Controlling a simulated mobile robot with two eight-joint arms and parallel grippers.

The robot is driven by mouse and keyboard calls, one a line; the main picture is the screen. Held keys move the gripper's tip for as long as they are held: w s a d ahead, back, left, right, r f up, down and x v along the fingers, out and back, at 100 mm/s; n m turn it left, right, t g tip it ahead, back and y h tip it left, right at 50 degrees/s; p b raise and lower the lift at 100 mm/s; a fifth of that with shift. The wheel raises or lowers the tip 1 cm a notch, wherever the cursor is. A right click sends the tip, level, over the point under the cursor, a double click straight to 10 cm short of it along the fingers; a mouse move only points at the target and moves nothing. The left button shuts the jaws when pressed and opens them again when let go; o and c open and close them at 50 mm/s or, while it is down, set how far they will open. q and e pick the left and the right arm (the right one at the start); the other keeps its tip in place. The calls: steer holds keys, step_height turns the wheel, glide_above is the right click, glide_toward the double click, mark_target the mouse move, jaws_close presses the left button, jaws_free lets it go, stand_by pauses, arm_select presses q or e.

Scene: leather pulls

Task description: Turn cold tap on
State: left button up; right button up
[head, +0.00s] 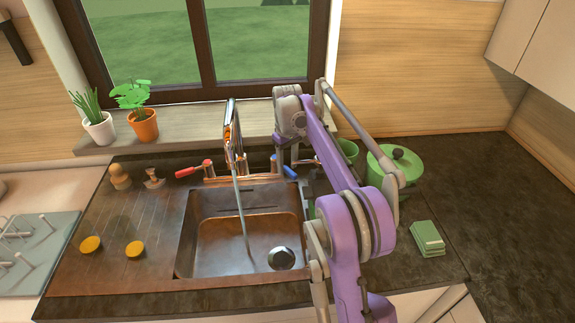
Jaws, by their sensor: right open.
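A chrome tap (231,135) stands behind the copper-toned sink (215,230). Its red handle (194,169) sticks out on the left and its blue handle (284,170) is on the right. A thin pale line, looking like a water stream, drops from the spout into the basin. My right gripper (285,160) is open just above and behind the blue handle and partly hides the area around it. I cannot tell whether the fingers touch the handle. My left gripper is not in view.
A green pot with lid (397,160), a green cup (348,149) and green sponges (428,238) are to the right of the sink. Plants in a white pot (99,129) and an orange pot (144,125) stand on the sill. A drying rack (40,250) is far left.

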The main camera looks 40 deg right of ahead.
mark_target(287, 169)
step_height(287, 169, up, 10)
steer(key=p, duration=0.1)
stand_by(0.6)
steer(key=s+a+f+t, duration=0.2)
steer(key=s+a+t, duration=0.1)
steer(key=s+a, duration=1.05)
steer(key=s+a+f+t, duration=0.1)
steer(key=s+a+f, duration=0.2)
steer(key=s+f, duration=0.1)
steer(key=s+a+f, duration=0.3)
steer(key=s+f, duration=0.1)
steer(key=s, duration=0.2)
steer(key=s+a+f+t, duration=0.1)
steer(key=s+a+f, duration=0.2)
steer(key=s+f, duration=0.1)
steer(key=shift+s+a+f+m+t, duration=0.3)
steer(key=shift+s+a, duration=0.1)
steer(key=shift+s, duration=0.25)
